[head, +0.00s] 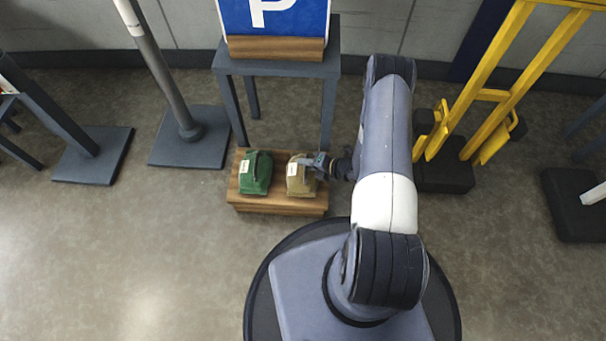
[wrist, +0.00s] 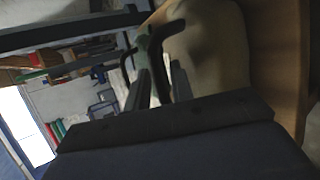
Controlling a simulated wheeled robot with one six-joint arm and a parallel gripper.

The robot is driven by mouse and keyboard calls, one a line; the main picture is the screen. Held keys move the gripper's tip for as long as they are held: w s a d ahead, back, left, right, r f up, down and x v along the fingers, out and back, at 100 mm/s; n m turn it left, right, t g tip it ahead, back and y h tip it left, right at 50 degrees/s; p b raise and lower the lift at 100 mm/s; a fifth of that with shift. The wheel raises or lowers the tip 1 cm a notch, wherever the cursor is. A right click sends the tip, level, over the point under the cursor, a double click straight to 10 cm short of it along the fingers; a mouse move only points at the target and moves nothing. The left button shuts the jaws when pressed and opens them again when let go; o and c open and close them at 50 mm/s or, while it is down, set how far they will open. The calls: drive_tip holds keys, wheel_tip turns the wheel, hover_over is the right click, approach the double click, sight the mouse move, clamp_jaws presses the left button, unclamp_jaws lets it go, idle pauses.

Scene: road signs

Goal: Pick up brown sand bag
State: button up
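The brown sand bag (head: 298,178) is tan with a pale label and sits upright on the right part of a low wooden block (head: 278,206). My gripper (head: 316,162) is at the bag's upper right side, touching or very near it. In the wrist view the bag (wrist: 218,50) fills the upper middle right. My gripper's fingers (wrist: 152,62) show beside it there, dark and blurred. Whether they are closed on any part of the bag is unclear. The bag's right side is partly hidden by my gripper in the head view.
A green sand bag (head: 256,173) sits on the block's left part. A dark table (head: 275,66) with a blue parking sign (head: 275,18) stands behind. Dark-based posts (head: 188,137) stand left, a yellow frame (head: 490,90) right. The floor at front left is clear.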

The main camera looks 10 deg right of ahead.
drive_tip(key=shift+w+a+f, duration=0.15)
drive_tip(key=shift+c, duration=0.4)
clamp_jaws()
idle(0.9)
